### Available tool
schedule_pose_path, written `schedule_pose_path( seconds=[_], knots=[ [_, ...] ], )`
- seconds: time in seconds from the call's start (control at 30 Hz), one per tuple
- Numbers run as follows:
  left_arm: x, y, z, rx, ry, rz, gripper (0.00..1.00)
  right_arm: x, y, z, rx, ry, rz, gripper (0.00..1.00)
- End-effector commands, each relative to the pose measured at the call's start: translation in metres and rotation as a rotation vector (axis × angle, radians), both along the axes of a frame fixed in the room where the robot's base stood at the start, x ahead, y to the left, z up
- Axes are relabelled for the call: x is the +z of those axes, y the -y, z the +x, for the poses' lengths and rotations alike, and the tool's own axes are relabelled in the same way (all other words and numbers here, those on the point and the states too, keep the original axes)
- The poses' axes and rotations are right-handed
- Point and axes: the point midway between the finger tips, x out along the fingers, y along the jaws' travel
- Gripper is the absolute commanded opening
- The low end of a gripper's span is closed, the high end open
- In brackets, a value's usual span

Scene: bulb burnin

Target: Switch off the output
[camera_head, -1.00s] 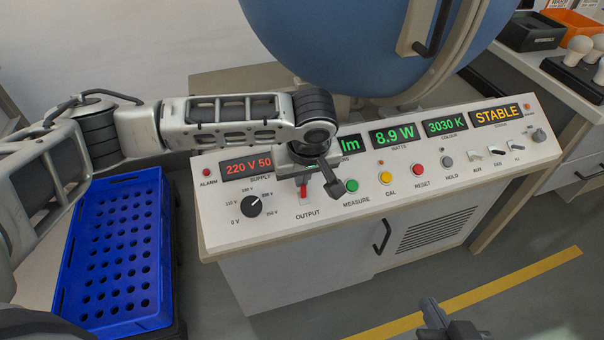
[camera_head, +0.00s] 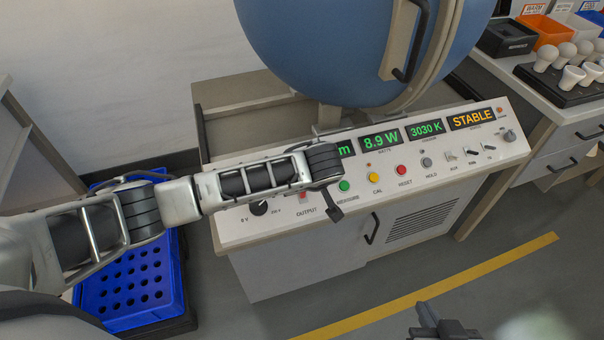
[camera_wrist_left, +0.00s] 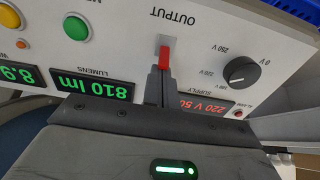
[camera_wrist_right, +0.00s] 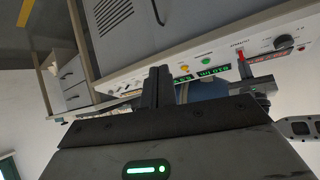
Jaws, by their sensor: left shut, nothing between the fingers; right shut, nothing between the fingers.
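The red OUTPUT switch (camera_wrist_left: 164,57) stands on the white sloping panel, between the OUTPUT label and the supply display, in the left wrist view. My left gripper (camera_wrist_left: 160,88) is shut and empty, its tips right at the switch's lever end; I cannot tell whether they touch. In the head view my left arm covers the gripper and most of the switch; a bit of red (camera_head: 303,196) shows above the OUTPUT label. My right gripper (camera_head: 430,318) is shut and empty, low in front of the bench, away from the panel. Its fingers show in the right wrist view (camera_wrist_right: 158,85).
The supply knob (camera_wrist_left: 240,71) sits beside the switch. Green (camera_head: 344,186), yellow (camera_head: 376,177) and red (camera_head: 401,169) buttons line the panel. Lit displays read 810 lm, 8.9 W, 3030 K and STABLE. A blue sphere (camera_head: 340,50) stands behind; a blue crate (camera_head: 130,290) is at left.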

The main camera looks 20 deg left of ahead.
Motion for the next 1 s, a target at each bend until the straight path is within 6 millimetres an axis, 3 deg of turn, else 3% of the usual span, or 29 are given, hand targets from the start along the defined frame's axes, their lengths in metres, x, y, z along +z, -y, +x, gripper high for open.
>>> schedule_pose_path(
  seconds=[0.03, 0.27, 0.47, 0.6, 1.0],
  knots=[
    [0.004, 0.005, -0.002, -0.002, 0.018, 0.014, 0.00, 0.009, 0.001, -0.002, 0.004, -0.010, -0.016, 0.00],
    [-0.005, 0.017, -0.004, -0.016, 0.174, 0.128, 0.00, -0.002, 0.005, -0.005, 0.019, -0.028, -0.048, 0.00],
    [-0.011, 0.011, -0.013, 0.004, 0.328, 0.244, 0.00, -0.013, 0.005, -0.001, 0.020, -0.019, -0.040, 0.00],
    [-0.004, 0.010, -0.010, 0.005, 0.326, 0.239, 0.00, -0.001, 0.004, 0.002, 0.020, -0.006, -0.034, 0.00],
    [0.000, 0.016, -0.018, 0.004, 0.325, 0.238, 0.00, 0.004, 0.002, -0.004, 0.014, -0.017, -0.026, 0.00]
  ],
)
